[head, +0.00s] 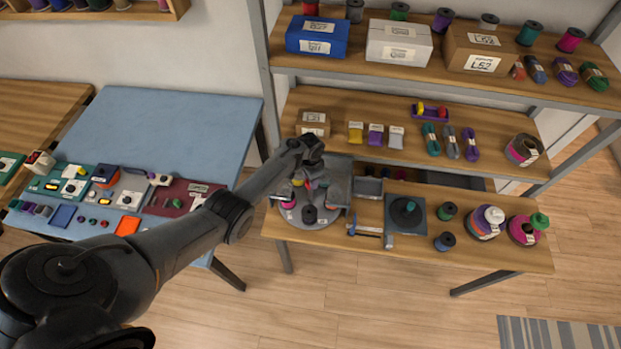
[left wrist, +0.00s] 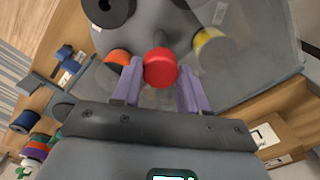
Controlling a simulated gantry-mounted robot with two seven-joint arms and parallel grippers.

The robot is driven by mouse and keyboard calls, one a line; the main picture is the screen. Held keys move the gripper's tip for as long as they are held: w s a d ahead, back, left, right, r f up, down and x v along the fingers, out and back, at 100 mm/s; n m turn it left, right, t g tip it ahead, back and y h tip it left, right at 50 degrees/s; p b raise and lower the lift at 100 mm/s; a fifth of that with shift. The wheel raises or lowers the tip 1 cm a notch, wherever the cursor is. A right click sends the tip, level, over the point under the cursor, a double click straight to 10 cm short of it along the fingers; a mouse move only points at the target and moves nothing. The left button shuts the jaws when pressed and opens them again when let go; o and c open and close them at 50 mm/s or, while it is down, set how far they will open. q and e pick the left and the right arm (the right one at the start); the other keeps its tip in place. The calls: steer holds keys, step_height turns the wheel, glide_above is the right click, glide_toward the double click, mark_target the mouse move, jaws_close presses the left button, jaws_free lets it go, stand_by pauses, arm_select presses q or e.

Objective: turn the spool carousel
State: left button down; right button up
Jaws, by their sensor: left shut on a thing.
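The spool carousel (head: 294,217) is a round grey disc on the wooden table, with dark, pink and yellow spools around it. In the left wrist view its grey surface (left wrist: 145,32) fills the upper middle. My left gripper (left wrist: 160,72) has its two purple fingers on either side of a red round piece (left wrist: 160,66), shut on it. An orange piece (left wrist: 118,57) and a yellow spool (left wrist: 209,46) stand on either side. In the head view my left wrist covers much of the carousel's back. My right gripper is not seen.
A dark square plate with a round pad (head: 406,212) lies right of the carousel, with blue-handled tools (head: 364,229) between. Several spools stand further right. Shelves with boxes (head: 399,42) rise behind. A blue table (head: 170,115) with small parts stands at the left.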

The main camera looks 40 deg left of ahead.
arm_select(q)
steer(key=shift+m, duration=0.6)
stand_by(0.3)
steer(key=c, duration=0.6)
jaws_free()
steer(key=shift+r+p, duration=1.25)
steer(key=shift+r, duration=4.15)
